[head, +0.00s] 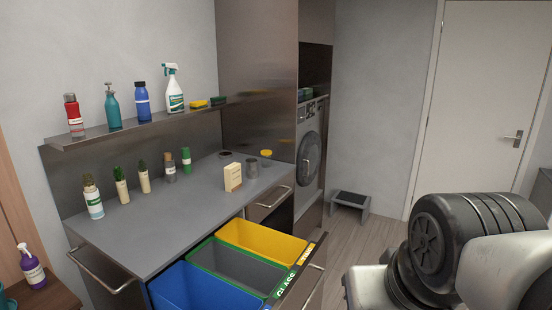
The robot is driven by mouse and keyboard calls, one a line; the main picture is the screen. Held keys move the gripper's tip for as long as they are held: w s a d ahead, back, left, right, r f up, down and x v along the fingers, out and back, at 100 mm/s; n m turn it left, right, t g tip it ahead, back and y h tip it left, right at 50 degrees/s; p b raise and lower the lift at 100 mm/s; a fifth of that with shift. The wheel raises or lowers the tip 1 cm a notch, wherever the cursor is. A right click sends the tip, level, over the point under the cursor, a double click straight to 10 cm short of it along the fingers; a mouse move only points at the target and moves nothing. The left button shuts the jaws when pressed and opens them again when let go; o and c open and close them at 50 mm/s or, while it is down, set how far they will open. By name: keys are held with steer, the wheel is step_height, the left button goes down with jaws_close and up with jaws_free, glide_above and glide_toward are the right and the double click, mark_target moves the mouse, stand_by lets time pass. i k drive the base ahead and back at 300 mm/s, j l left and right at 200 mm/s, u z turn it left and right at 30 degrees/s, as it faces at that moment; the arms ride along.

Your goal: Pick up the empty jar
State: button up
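A small grey, see-through jar (252,169) stands upright on the grey counter (200,212), near its right end. A second small jar with a yellow lid (266,159) stands just behind and right of it. They are too small to tell clearly whether either is empty. A cream box (232,177) stands just left of the grey jar. My gripper is not in view; only a part of my arm shows at the lower right, well apart from the counter.
An open drawer below the counter's front holds a blue bin (197,290), a grey bin labelled glass and a yellow bin (262,238). Several bottles line the counter's back and the shelf (140,128) above. Open floor lies to the right, with a step stool (350,201).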

mark_target(267, 155)
steer(key=i+l+z, duration=0.1)
steer(key=l, duration=0.2)
steer(key=i+l+z, duration=0.1)
steer(key=l, duration=0.2)
steer(key=i+l+z, duration=0.3)
steer(key=i+l, duration=0.15)
steer(key=i+l+z, duration=0.15)
steer(key=i+l, duration=0.15)
steer(key=i, duration=0.15)
steer(key=i+l+z, duration=0.2)
steer(key=i, duration=0.25)
steer(key=i+l+u, duration=0.15)
steer(key=i, duration=0.65)
steer(key=i+l+u, duration=0.1)
steer(key=i, duration=0.65)
steer(key=i+u, duration=0.75)
steer(key=i+l+u, duration=0.2)
steer(key=i+u, duration=0.2)
steer(key=i+j+u, duration=0.2)
steer(key=u, duration=0.25)
steer(key=i+j+u, duration=0.1)
steer(key=i+u, duration=0.65)
steer(key=u, duration=0.15)
steer(key=i+j+z, duration=0.25)
steer(key=i+j, duration=0.4)
steer(key=i, duration=0.1)
